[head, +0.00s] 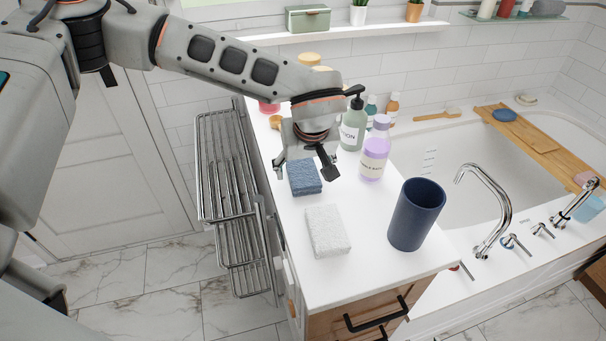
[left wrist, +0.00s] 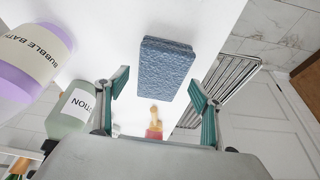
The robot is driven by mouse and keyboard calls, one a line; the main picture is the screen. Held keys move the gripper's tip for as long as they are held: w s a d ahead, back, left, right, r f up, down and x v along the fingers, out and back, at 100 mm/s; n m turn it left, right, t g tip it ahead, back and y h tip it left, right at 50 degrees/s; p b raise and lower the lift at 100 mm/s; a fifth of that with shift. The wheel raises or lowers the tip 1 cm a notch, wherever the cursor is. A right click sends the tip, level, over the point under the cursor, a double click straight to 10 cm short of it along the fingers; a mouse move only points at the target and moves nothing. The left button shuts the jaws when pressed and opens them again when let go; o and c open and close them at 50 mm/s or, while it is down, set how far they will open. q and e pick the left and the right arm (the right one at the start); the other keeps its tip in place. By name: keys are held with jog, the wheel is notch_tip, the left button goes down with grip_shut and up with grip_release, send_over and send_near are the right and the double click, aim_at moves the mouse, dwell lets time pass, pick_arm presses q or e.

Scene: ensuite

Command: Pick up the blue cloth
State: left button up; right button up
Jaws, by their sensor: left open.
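The folded blue cloth (head: 304,177) lies flat on the white counter, near its left edge. My left gripper (head: 306,172) is above the blue cloth, fingers spread, with nothing between them. In the left wrist view the blue cloth (left wrist: 165,69) sits ahead of the two open fingertips (left wrist: 160,90), roughly centred between them, and apart from them. In the head view the gripper hides a little of the area behind the cloth. My right gripper is not in view.
A folded white cloth (head: 327,231) and a dark blue cup (head: 416,214) stand nearer on the counter (head: 370,270). A purple bubble bath bottle (head: 375,152) and a green lotion bottle (head: 352,125) stand right of the gripper. A metal towel rack (head: 225,180) is left of the counter.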

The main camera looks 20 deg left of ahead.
pick_arm(q)
jog(key=shift+f, duration=0.25)
dwell(0.3)
jog(key=c, duration=1.2)
jog(key=shift+r, duration=0.15)
